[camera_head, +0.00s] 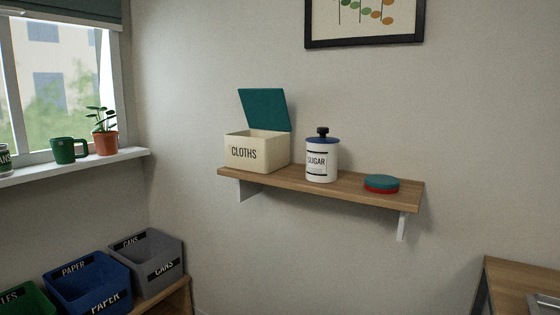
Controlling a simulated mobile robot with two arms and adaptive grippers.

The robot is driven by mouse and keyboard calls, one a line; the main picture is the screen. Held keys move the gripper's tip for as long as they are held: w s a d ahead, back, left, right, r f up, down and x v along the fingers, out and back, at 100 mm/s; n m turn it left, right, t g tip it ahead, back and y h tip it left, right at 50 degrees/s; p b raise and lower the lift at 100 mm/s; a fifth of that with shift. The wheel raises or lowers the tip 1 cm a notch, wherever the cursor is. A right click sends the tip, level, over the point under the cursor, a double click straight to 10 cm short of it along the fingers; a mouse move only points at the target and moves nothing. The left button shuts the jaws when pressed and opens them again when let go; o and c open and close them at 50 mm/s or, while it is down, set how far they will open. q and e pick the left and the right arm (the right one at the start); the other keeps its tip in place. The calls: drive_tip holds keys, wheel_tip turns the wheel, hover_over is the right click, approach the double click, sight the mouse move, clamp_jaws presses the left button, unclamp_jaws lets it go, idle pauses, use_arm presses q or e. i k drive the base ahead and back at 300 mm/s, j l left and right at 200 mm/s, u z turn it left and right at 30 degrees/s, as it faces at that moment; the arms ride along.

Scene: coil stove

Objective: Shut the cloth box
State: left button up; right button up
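The cloth box (257,152) is cream with "CLOTHS" on its front. It stands at the left end of a wooden wall shelf (350,189). Its teal lid (264,109) is raised, standing up at the back of the box and leaning slightly. The inside of the box is mostly hidden from this angle. Neither of my grippers shows in the head view.
A white sugar canister (321,162) with a blue lid stands just right of the box. A teal and red round item (381,184) lies farther right on the shelf. Sorting bins (157,262) are below left. A windowsill (73,165) holds a green mug (65,151) and a potted plant (106,143).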

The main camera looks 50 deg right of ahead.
sight(267, 108)
drive_tip(key=z, duration=1.4)
